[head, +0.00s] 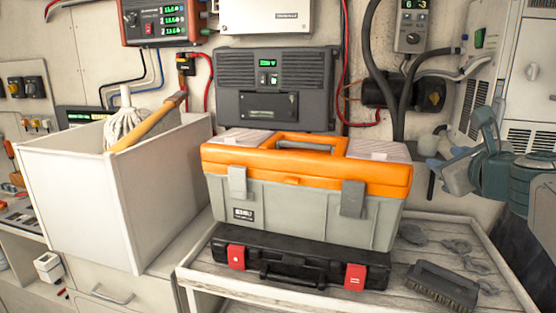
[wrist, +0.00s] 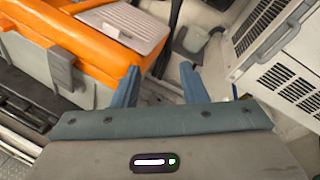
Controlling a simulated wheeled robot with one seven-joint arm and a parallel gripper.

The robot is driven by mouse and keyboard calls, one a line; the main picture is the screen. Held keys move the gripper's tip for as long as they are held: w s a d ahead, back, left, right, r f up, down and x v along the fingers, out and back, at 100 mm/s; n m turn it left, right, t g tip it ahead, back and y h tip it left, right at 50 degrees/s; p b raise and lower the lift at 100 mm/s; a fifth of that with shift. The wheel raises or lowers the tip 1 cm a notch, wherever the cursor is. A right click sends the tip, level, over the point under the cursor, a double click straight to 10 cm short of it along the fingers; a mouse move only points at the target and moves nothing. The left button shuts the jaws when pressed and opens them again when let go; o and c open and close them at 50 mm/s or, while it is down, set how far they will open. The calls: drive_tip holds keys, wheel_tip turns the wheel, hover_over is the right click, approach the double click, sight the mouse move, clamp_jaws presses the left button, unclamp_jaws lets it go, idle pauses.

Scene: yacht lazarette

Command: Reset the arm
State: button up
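My gripper (head: 446,158) is at the right side of the head view, right of the orange-lidded grey toolbox (head: 300,208) and apart from it in that view. In the wrist view my gripper (wrist: 159,78) shows two blue fingers standing apart with nothing held between them. The toolbox's orange lid and a grey latch also show at the left of the wrist view (wrist: 85,45). Part of my arm is cut off by the right edge of the head view.
The toolbox stands on a black case (head: 300,270) with red latches, on a rimmed wooden surface (head: 420,295). A brush (head: 442,285) lies at right. A white bin (head: 85,205) holding a mop (head: 128,122) stands left. A vented white unit (wrist: 290,75) is close right of my gripper.

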drive_tip(key=s+a+f+n+g+y+p, duration=0.1)
drive_tip(key=s+a+f+n+g+y, duration=0.15)
drive_tip(key=a+f+n, duration=0.5)
drive_tip(key=s+a+f+n+g+y+p, duration=0.1)
drive_tip(key=s+a+f+n+g, duration=0.1)
drive_tip(key=a+f+n+g, duration=0.4)
drive_tip(key=s+a+f+n+g+h, duration=0.1)
drive_tip(key=s+a+f+n+g, duration=0.1)
drive_tip(key=s+f+n, duration=0.4)
drive_tip(key=s+a+f+n+g+h, duration=0.1)
drive_tip(key=s+f+n+g+h, duration=0.1)
drive_tip(key=s+f+n, duration=0.4)
drive_tip(key=s+n, duration=0.1)
drive_tip(key=n, duration=0.4)
drive_tip(key=shift+s+a+f+p, duration=0.2)
drive_tip(key=shift+a+f+p, duration=0.1)
drive_tip(key=shift+a+p, duration=0.1)
drive_tip(key=shift+g, duration=0.25)
drive_tip(key=shift+c, duration=0.3)
